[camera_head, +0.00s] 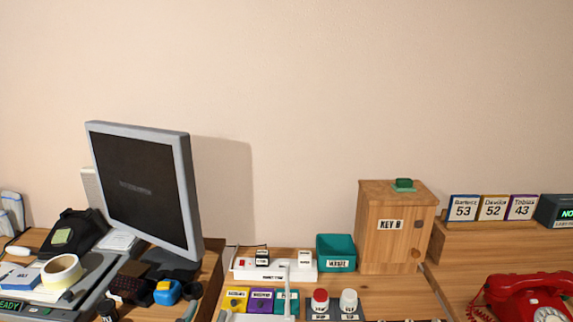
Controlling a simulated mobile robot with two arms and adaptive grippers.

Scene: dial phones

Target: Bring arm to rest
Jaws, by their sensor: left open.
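The task names only my arm, and no arm link stands out clearly. My left gripper is hard to make out. At most a small part of it shows low in the head view, among the dark items at the lower left. I see nothing held in it. My right gripper does not show. The desk (213,284) and the red telephone (530,299) at the right show no gripper touching them.
A tilted monitor (145,188) stands at the left beside a tape roll (62,271). A wooden key box (396,232), a teal bin (336,247) and several labelled blocks fill the middle. Number signs (492,207) stand at the right. The wall above is bare.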

